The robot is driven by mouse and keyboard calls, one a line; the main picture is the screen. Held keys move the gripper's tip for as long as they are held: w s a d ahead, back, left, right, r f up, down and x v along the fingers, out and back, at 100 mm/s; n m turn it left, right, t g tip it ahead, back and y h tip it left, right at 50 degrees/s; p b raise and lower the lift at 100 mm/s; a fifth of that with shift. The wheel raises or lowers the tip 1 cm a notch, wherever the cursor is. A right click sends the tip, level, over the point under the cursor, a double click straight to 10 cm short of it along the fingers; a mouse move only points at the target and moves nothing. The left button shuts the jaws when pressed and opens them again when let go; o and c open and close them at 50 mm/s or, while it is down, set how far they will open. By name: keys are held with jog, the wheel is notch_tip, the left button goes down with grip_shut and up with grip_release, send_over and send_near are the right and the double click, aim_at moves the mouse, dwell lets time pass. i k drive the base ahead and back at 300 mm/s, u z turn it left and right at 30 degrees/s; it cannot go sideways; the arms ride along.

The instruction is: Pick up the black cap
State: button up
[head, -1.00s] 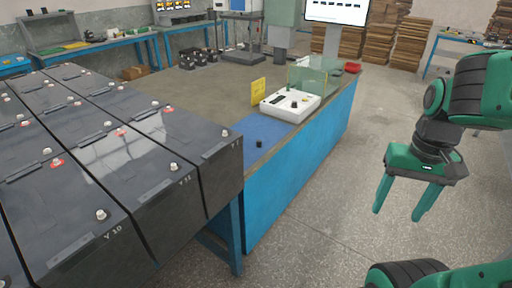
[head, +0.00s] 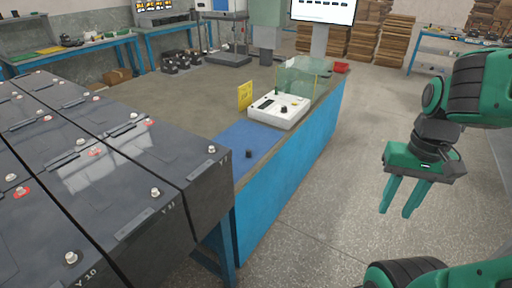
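The black cap (head: 249,153) is a small dark cylinder. It sits on the blue mat (head: 237,141) near the edge of the blue-sided workbench, in front of the white instrument. My gripper (head: 397,212) hangs to the right of the bench over the open floor, well apart from the cap. Its two green fingers point down with a gap between them, and nothing shows between them.
Large dark battery blocks (head: 103,178) with terminals fill the left side, close to the mat. A white instrument (head: 279,110) with a clear shield, a yellow sign (head: 245,95) and a red tray (head: 341,67) stand on the bench. The floor right of it is clear.

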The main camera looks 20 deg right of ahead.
aim_at(249, 151)
jog(key=z, duration=0.2)
jog(key=i, duration=1.05)
jog(key=z, duration=0.1)
